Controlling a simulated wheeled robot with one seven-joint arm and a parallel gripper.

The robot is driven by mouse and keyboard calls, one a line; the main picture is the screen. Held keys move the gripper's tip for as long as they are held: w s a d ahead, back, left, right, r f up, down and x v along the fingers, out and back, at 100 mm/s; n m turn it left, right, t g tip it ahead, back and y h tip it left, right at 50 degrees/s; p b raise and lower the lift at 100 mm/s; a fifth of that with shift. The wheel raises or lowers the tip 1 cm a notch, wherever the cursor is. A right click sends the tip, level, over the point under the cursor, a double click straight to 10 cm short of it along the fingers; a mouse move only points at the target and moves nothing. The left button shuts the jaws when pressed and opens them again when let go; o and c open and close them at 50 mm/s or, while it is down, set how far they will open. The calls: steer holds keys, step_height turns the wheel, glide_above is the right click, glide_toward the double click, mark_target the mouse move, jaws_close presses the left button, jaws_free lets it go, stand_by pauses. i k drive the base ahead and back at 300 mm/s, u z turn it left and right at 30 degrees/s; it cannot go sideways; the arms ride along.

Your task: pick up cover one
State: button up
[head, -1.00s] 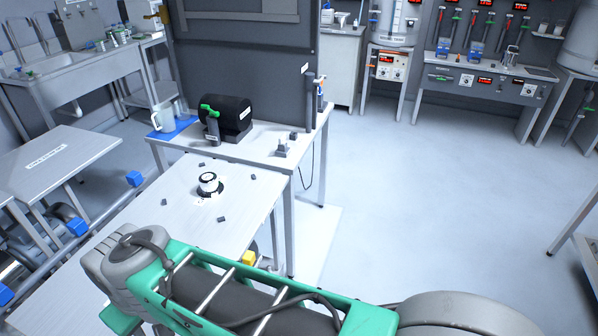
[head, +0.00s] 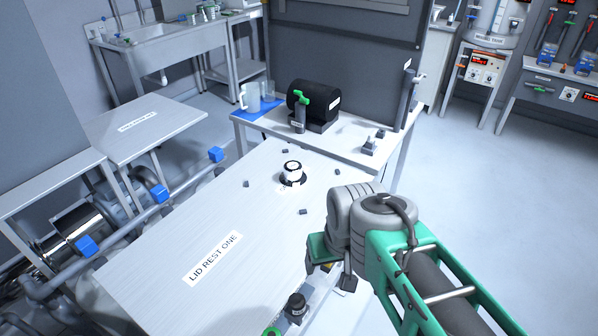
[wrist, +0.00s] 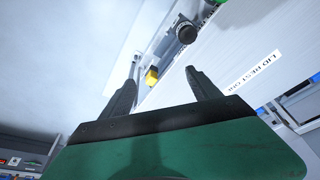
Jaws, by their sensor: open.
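A round white-and-black piece with a dark flange (head: 292,174) stands on the pale table labelled LID REST ONE (head: 165,225). It may be cover one, but I cannot read a name on it. My gripper (wrist: 160,74) is open and empty, its two dark fingers spread in the wrist view. In the head view my green gripper body hangs at the table's right edge, to the right of and nearer than the round piece. The wrist view does not show the round piece; it shows the LID REST ONE label (wrist: 255,84) upside down.
Several small dark blocks (head: 303,211) surround the round piece. A black knob (head: 297,304) and a yellow part (wrist: 152,76) sit by the table's near right edge. A bench behind holds a black drum (head: 318,103) and a jug (head: 250,97). Open floor lies right.

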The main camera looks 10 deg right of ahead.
mark_target(293, 176)
steer(key=u, duration=3.25)
steer(key=k, duration=0.85)
steer(key=z, duration=0.9)
steer(key=i, duration=0.45)
steer(key=u, duration=0.05)
